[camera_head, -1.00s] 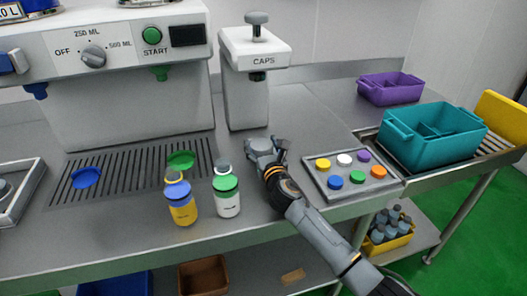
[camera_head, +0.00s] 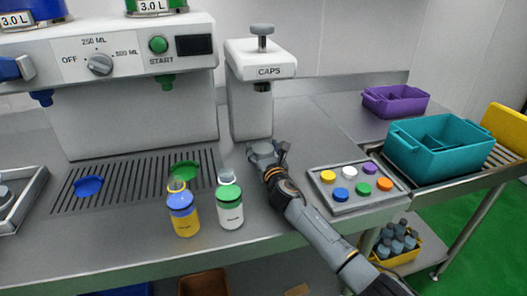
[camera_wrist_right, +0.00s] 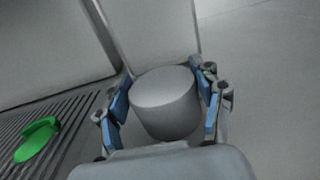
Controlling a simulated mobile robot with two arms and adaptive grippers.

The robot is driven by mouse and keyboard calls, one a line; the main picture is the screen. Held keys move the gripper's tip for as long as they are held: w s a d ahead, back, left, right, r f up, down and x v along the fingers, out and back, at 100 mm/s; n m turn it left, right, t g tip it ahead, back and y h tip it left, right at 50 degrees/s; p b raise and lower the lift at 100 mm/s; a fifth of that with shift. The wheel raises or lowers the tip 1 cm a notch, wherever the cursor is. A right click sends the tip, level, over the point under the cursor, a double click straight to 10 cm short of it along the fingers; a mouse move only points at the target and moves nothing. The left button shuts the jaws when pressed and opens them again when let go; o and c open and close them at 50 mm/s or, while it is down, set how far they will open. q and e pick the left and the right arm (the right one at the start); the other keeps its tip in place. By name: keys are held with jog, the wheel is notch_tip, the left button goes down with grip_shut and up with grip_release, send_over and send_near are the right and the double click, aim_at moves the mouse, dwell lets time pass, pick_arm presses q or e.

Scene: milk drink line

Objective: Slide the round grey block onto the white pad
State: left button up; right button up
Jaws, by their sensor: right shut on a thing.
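The round grey block (camera_wrist_right: 165,103) shows in the right wrist view as a short upright cylinder with a flat top. My right gripper (camera_wrist_right: 163,95) is shut on it, with a blue-padded finger on each side. In the head view the right gripper (camera_head: 267,152) is low over the counter, just in front of the white CAPS press (camera_head: 252,110). There the block is hard to tell from the grey fingers. I cannot make out the white pad in either view. My left gripper is not in view.
A blue-and-yellow bottle (camera_head: 183,214) and a green-and-white bottle (camera_head: 230,207) stand left of my right gripper. A tray (camera_head: 351,206) of coloured discs lies to its right. A drip grating (camera_head: 130,193) with a green disc (camera_wrist_right: 38,139) is at left.

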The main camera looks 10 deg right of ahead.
jog(key=shift+w, duration=0.3)
dwell(0.4)
jog(key=o, duration=1.4)
jog(key=shift+s, duration=0.15)
